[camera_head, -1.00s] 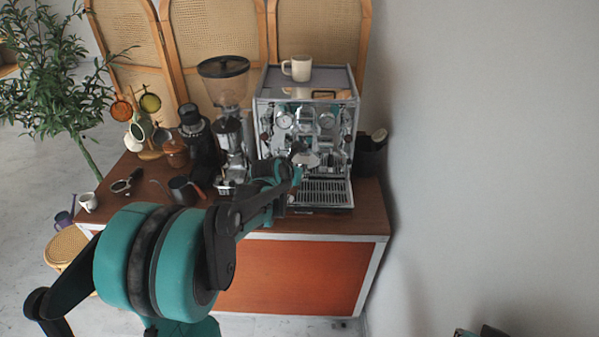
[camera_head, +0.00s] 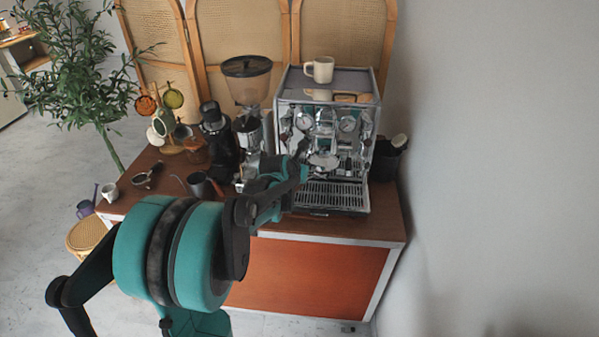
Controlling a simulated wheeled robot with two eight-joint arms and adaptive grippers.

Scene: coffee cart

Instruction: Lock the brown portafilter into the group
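The espresso machine (camera_head: 325,110) stands at the right end of the cart, with its group on its front face. My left gripper (camera_head: 302,164) is in front of the machine, above the left part of the drip tray (camera_head: 333,196). At its tip is a round metal head, seemingly that of the brown portafilter (camera_head: 323,160), below the group. The portafilter's handle is hidden by my gripper, so its brown colour does not show. The fingers are small and partly hidden, but they seem closed on the handle. I cannot tell whether the head touches the group. My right gripper is not in view.
A grinder (camera_head: 247,100) stands left of the machine, with a dark pitcher (camera_head: 202,186) in front. Another portafilter (camera_head: 147,176) and a small cup (camera_head: 110,192) are at the cart's left. A mug (camera_head: 320,69) sits on the machine. A dark container (camera_head: 386,160) is at its right, near the wall.

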